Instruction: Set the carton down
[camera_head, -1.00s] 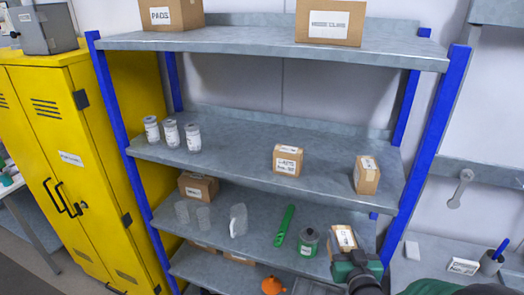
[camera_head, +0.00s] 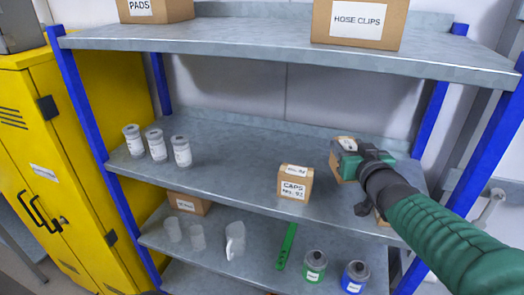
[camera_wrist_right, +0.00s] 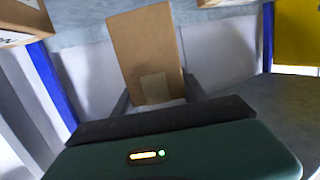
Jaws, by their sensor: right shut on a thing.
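My right gripper (camera_head: 352,158) is shut on a small brown carton (camera_head: 337,168) with a white label on top. It holds the carton at the right part of the middle shelf (camera_head: 230,168); I cannot tell whether the carton touches the shelf. In the right wrist view the carton (camera_wrist_right: 148,45) stands out between the two fingers (camera_wrist_right: 156,100), slightly tilted in the picture. My left gripper is not in view.
A carton marked CAPS (camera_head: 295,184) stands left of the held one. Another carton (camera_head: 382,219) is mostly hidden behind my right forearm. Three lidded jars (camera_head: 156,145) stand at the left. Shelf between jars and CAPS is clear. A blue post (camera_head: 488,150) rises at right.

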